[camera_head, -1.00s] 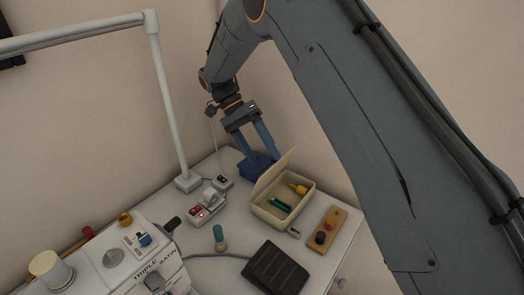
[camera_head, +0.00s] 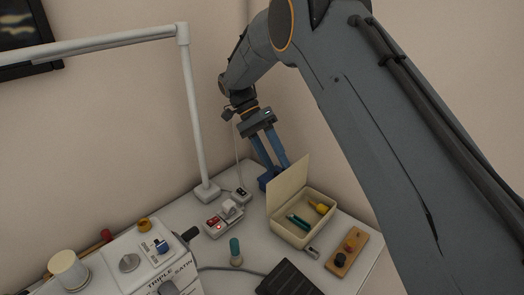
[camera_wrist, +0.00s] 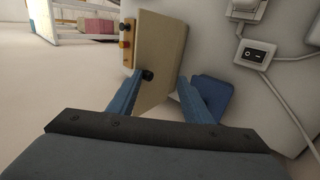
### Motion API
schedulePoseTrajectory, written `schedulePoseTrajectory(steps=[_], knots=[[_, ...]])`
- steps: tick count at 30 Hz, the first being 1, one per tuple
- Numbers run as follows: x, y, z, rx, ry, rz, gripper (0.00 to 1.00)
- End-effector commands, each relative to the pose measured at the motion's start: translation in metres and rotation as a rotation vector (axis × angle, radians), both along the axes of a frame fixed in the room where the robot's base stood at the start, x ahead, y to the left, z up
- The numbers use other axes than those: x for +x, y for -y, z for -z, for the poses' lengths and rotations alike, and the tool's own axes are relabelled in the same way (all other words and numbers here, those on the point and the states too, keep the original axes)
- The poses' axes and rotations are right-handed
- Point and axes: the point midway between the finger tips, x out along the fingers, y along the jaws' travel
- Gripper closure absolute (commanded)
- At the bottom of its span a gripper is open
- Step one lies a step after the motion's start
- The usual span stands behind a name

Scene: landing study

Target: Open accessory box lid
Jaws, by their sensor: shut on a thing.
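The cream accessory box (camera_head: 291,232) stands on the table near its back edge. Its lid (camera_head: 289,187) is raised and stands steeply up from the box's back left side, so the inside shows. A green item (camera_head: 299,221) and a yellow item (camera_head: 320,208) lie inside. My gripper (camera_head: 276,164) is behind the lid, its blue fingers pointing down and the tips partly hidden.
A blue block (camera_head: 266,180) lies behind the lid. A wooden board with knobs (camera_head: 346,251) lies to the right. A black pedal (camera_head: 289,279) and sewing machine (camera_head: 150,262) are nearer.

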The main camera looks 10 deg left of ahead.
Motion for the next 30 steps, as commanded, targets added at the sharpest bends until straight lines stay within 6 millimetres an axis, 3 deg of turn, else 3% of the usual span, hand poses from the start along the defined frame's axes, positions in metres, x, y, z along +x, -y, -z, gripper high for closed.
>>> schedulePoseTrajectory(steps=[1,30], knots=[[0.000,-0.003,0.008,0.003,-0.006,0.000,0.68],[0.033,-0.045,-0.016,0.000,-0.001,0.001,0.68]])
